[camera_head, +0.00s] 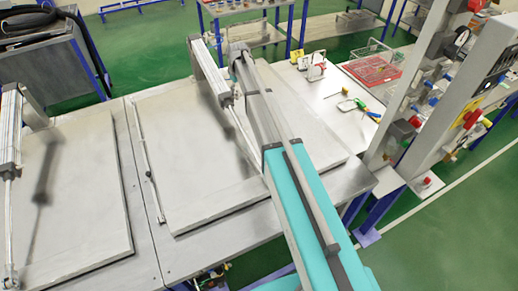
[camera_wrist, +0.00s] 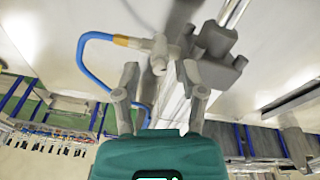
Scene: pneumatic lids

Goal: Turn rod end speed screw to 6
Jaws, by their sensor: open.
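In the wrist view my gripper (camera_wrist: 157,72) is open, with one finger on each side of a pale fitting (camera_wrist: 158,46). The fitting has a short round end pointing toward me and a brass-coloured connector on its left. It looks like the rod end speed screw fitting, but no scale or number is readable. I cannot tell whether the fingers touch it. A grey end block (camera_wrist: 213,50) of the pneumatic cylinder is just to the right. In the head view my gripper (camera_head: 238,50) is beside the cylinder (camera_head: 209,68) on the middle lid (camera_head: 180,160); the screw is hidden there.
A blue hose (camera_wrist: 82,55) loops from the fitting down past the left finger. In the head view another cylinder (camera_head: 10,130) stands at the left lid (camera_head: 75,230). A red basket (camera_head: 372,68) and small tools lie on the right table. A control post (camera_head: 450,110) stands at right.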

